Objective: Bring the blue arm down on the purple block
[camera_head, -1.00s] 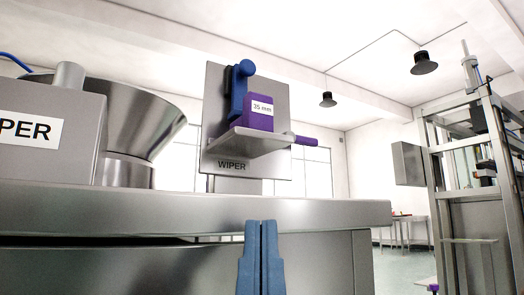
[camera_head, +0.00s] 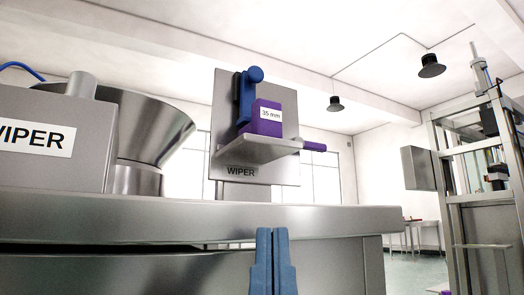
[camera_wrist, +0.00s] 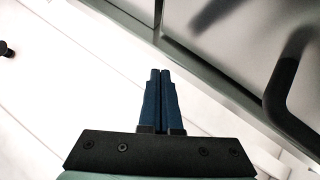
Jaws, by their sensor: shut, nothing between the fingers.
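The blue arm (camera_head: 246,97) stands upright against a grey plate marked WIPER (camera_head: 284,94), with a round knob (camera_head: 255,74) at its top. The purple block (camera_head: 266,127), labelled 35 mm, sits on a small grey shelf (camera_head: 254,147) just right of the blue arm. A purple handle (camera_head: 315,146) sticks out from the shelf's right side. My gripper (camera_head: 272,230) points up at the bottom of the head view, in front of the bench edge and below the shelf. Its blue fingers are together and empty. They also show shut in the wrist view (camera_wrist: 160,72).
A steel bench (camera_head: 200,222) spans the foreground, its front edge beside my gripper. A grey box marked WIPER (camera_head: 55,135) and a steel bowl (camera_head: 150,130) stand on its left. A metal frame machine (camera_head: 470,180) stands at right.

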